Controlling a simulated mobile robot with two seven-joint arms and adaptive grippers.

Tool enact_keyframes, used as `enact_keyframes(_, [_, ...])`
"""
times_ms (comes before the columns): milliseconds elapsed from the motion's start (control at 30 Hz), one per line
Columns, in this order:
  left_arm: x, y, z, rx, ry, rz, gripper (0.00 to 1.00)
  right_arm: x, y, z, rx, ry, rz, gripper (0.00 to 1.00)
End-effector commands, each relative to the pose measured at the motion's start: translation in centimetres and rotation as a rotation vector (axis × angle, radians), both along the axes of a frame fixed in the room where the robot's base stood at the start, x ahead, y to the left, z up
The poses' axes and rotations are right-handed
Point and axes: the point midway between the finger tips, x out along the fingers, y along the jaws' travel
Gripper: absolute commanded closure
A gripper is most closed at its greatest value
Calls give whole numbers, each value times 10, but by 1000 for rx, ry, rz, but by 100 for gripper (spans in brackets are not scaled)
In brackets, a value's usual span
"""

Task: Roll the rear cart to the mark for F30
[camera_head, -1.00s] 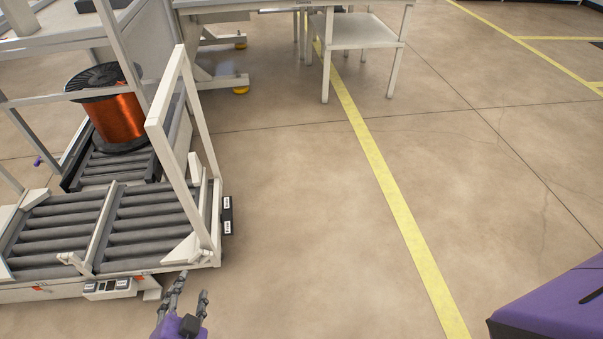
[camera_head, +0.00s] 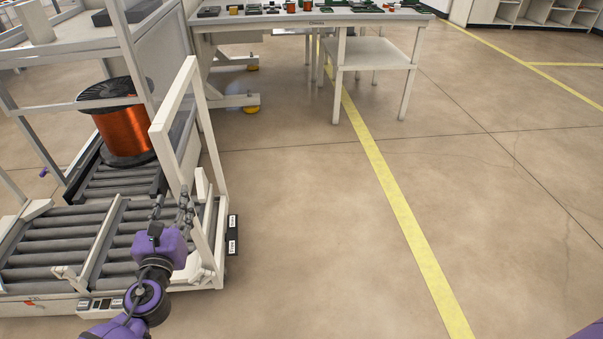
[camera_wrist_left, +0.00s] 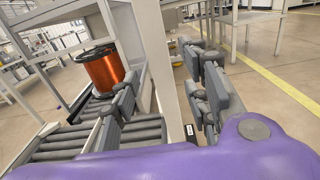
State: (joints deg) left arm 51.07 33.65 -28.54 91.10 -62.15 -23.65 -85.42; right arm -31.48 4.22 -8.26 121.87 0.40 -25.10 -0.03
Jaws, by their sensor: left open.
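A low cart with grey rollers (camera_head: 50,247) and a white upright frame (camera_head: 160,147) stands at the left in the head view. My left gripper (camera_head: 172,205) is open over the cart's right end, close to the frame. In the left wrist view, a white post of the frame (camera_wrist_left: 155,55) shows between the spread fingers of my left gripper (camera_wrist_left: 165,92). I cannot tell whether they touch it. Black tags (camera_head: 232,241) are on the cart's right side; their text is too small to read. No floor mark for F30 can be made out. My right gripper is out of view.
A spool of copper wire (camera_head: 122,130) stands on rollers behind the cart, inside a white rack. A white workbench (camera_head: 305,20) with small parts is at the back. A yellow floor line (camera_head: 402,210) runs down the open floor right of the cart.

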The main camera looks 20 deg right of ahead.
Motion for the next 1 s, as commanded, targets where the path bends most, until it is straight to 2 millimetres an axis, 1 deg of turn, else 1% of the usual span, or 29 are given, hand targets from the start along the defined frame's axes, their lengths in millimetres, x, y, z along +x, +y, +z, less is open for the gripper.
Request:
enact_keyframes(200, [35,-10,-2,-3,1,0,58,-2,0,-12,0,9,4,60])
enact_keyframes(400, [59,-16,-2,-6,3,0,58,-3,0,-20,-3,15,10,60])
enact_keyframes(533, [65,-17,-2,-5,3,0,58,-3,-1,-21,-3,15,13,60])
enact_keyframes(767, [66,-18,0,-7,3,0,58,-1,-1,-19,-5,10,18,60])
enact_keyframes(867, [66,-18,0,-7,3,0,68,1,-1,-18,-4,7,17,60])
enact_keyframes(1000, [66,-18,0,-7,3,0,87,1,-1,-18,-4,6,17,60])
